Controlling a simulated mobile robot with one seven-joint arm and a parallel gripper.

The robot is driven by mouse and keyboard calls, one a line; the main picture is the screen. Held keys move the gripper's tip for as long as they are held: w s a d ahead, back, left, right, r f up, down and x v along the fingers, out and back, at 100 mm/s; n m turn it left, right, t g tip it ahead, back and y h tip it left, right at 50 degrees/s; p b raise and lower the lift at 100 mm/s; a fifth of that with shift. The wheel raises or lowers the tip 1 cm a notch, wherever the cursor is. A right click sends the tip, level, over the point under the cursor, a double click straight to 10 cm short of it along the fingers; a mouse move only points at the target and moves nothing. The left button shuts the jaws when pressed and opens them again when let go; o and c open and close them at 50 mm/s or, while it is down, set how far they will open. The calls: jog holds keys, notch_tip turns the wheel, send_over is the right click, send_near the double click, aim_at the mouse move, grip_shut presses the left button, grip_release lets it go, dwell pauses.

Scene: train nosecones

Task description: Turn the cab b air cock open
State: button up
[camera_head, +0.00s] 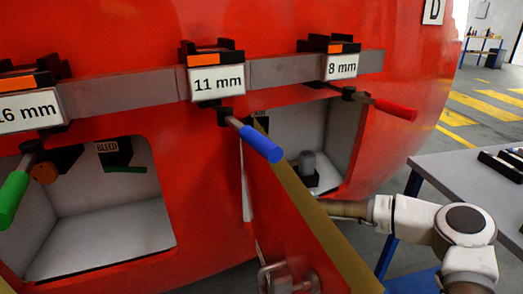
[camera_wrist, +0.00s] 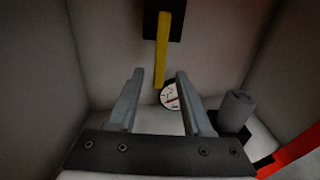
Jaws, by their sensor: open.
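In the wrist view a yellow lever (camera_wrist: 161,50) hangs straight down from a dark block (camera_wrist: 176,20) on the back wall of a pale recess. It looks like the air cock handle; no cab label is readable there. My gripper (camera_wrist: 160,76) is open, its two grey fingers pointing at the wall. The lever's lower end appears between the fingertips in the picture; I cannot tell how deep it lies or whether anything touches. In the head view my arm reaches behind the open red door (camera_head: 312,232) into the right recess (camera_head: 338,130). The door hides my gripper and the lever.
A round gauge (camera_wrist: 169,96) and a grey cylinder (camera_wrist: 238,107) sit near the lever. Green (camera_head: 13,200), blue (camera_head: 262,144) and red (camera_head: 395,109) handled tools hang from the rail (camera_head: 285,72). The left recess (camera_head: 110,222) has a BLEED label. A table (camera_head: 450,170) stands right.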

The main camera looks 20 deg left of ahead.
jog(key=shift+b+x, duration=0.45)
jog(key=shift+x, duration=2.4)
grip_shut()
